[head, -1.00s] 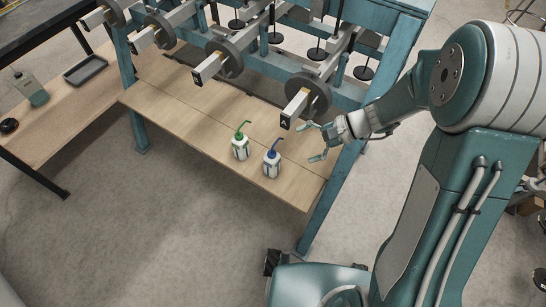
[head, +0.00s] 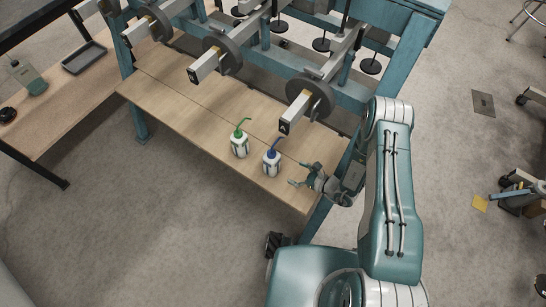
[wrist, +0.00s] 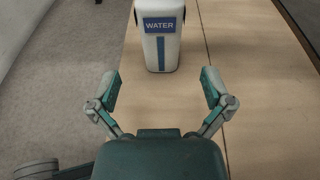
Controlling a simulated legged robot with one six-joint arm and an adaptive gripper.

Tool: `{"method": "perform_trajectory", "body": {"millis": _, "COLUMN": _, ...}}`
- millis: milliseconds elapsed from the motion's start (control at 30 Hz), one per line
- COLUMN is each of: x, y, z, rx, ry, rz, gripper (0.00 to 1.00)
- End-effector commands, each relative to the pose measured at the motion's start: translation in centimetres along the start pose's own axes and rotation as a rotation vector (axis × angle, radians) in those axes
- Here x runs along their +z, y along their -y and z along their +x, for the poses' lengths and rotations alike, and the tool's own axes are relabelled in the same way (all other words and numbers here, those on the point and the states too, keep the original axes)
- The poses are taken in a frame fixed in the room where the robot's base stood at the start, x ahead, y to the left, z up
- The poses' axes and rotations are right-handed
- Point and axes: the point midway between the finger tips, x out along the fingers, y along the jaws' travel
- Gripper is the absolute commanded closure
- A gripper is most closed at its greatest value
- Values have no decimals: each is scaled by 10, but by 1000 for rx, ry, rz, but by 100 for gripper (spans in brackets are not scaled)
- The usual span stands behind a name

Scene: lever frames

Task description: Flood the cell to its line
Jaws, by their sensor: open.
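A white squeeze bottle with a blue cap and bent spout (head: 271,160) stands upright on the wooden bench. In the wrist view its label reads WATER (wrist: 160,40); its top is cut off there. A similar bottle with a green cap (head: 240,142) stands just left of it; its label cannot be read. My gripper (head: 297,173) is open and empty, just right of the blue-capped bottle. In the wrist view its fingers (wrist: 159,88) are spread, with the bottle straight ahead between them, apart from it. No cell with a line can be made out for sure.
Lever arms with round weights (head: 311,101) jut out above the bench (head: 185,99) from a teal frame (head: 390,42). A side table at left holds a grey-green bottle (head: 30,80) and a black tray (head: 84,57). The bench's left stretch is clear.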

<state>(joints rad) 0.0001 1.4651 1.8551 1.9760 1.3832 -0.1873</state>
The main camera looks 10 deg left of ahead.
Motion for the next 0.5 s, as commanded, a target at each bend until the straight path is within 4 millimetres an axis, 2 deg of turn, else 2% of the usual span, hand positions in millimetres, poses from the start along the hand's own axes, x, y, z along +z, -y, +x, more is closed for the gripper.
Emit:
{"method": "perform_trajectory", "body": {"millis": 100, "x": -12, "y": -4, "z": 0, "rx": -23, "ry": -6, "rz": 23, "gripper": 0}}
{"method": "perform_trajectory", "body": {"millis": 267, "x": -14, "y": -4, "z": 8, "rx": -24, "ry": -7, "rz": 23, "gripper": 0}}
{"method": "perform_trajectory", "body": {"millis": 500, "x": -13, "y": -4, "z": 32, "rx": -21, "ry": -6, "rz": 22, "gripper": 0}}
